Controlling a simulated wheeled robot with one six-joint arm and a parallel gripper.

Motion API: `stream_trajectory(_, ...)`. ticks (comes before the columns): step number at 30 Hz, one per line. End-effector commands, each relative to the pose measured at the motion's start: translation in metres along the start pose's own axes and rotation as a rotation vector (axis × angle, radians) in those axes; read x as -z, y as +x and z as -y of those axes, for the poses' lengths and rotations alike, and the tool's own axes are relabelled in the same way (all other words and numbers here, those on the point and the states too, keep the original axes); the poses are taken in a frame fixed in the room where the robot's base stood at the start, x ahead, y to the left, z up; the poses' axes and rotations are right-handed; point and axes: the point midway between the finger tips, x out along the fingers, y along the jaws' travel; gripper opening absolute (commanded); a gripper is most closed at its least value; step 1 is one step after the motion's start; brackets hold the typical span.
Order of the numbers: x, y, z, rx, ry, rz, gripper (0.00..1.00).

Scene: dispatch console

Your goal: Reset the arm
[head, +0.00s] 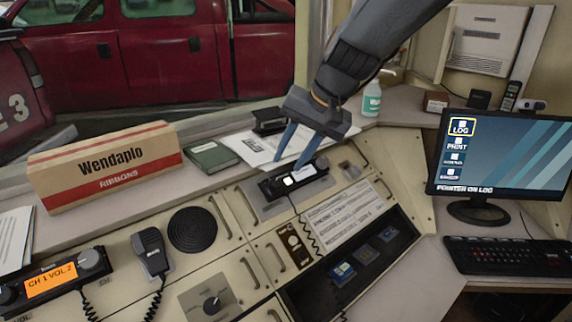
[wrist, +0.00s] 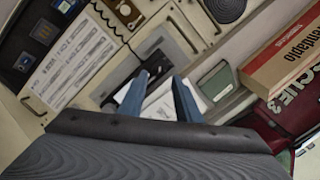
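My arm reaches in from the top right of the head view, over the console. My gripper (head: 288,163) has two blue fingers pointing down and left, with a clear gap between them. It is open, and nothing shows between the fingertips. In the head view the tips appear just above a black device with a small lit white panel (head: 293,180), set in the console; I cannot tell how far above. In the wrist view the two fingers of my gripper (wrist: 160,76) stand apart at the middle, with white papers and the console behind them.
A Wendaplo box (head: 105,165), a green book (head: 211,156) and papers (head: 262,148) lie on the ledge. A radio (head: 52,282) and hand microphone (head: 152,252) are at lower left. A monitor (head: 500,155), keyboard (head: 508,256) and bottle (head: 371,100) stand at right.

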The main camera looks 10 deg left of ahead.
Motion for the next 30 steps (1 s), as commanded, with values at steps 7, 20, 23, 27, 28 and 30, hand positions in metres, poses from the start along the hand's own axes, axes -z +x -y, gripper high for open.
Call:
stream_trajectory(7,0.000,-0.002,0.000,0.000,0.000,0.000,0.31)
stream_trajectory(20,-0.032,-0.001,-0.119,-0.162,0.025,0.017,0.31)
stream_trajectory(23,-0.057,-0.003,-0.173,-0.235,0.030,0.037,0.31)
stream_trajectory(27,-0.099,-0.009,-0.240,-0.327,0.032,0.073,0.31)
stream_trajectory(28,-0.108,-0.010,-0.252,-0.343,0.032,0.081,0.31)
stream_trajectory(30,-0.130,-0.013,-0.276,-0.376,0.030,0.102,0.31)
